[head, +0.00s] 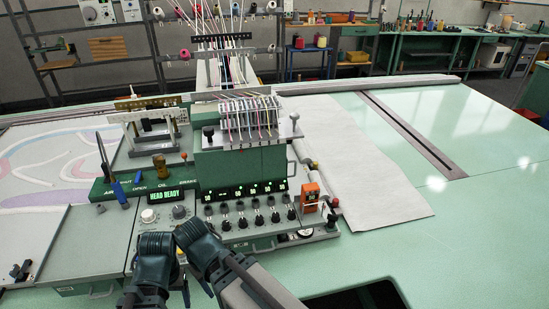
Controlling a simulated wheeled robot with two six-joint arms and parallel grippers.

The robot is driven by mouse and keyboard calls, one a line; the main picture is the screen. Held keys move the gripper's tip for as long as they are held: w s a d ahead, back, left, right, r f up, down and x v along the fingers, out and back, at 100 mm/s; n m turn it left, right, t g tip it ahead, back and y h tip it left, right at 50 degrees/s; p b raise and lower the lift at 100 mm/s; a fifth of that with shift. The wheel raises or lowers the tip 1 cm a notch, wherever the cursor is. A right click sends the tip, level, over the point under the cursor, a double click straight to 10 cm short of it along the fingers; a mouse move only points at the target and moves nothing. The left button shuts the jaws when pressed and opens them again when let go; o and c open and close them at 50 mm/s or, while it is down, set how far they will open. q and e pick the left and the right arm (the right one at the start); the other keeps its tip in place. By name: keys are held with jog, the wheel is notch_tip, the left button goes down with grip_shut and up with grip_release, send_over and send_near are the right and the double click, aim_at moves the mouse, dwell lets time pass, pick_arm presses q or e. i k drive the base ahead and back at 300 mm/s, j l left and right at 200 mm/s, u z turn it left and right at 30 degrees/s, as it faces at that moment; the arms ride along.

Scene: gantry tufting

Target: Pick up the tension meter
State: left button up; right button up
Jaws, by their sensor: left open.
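The tension meter appears to be the small orange handheld device (310,196) with a dark display. It stands upright at the right front corner of the green tufting head unit, beside the row of black knobs. My left gripper (178,240) is in front of the control panel at the bottom centre, to the left of the orange device and well apart from it. It is open, and I see nothing held in it. Its fingertips are hard to make out against the dark arm parts. My right gripper is not in view.
The green tufting head (243,165) with threaded guides rises behind the knobs. A control box with a lit "HEAD READY" display (164,195) is to the left. A white cloth (375,180) lies to the right. The pale green table (470,225) is clear farther right; a dark opening is at the front.

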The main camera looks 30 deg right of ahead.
aim_at(310, 192)
jog(key=z, duration=1.25)
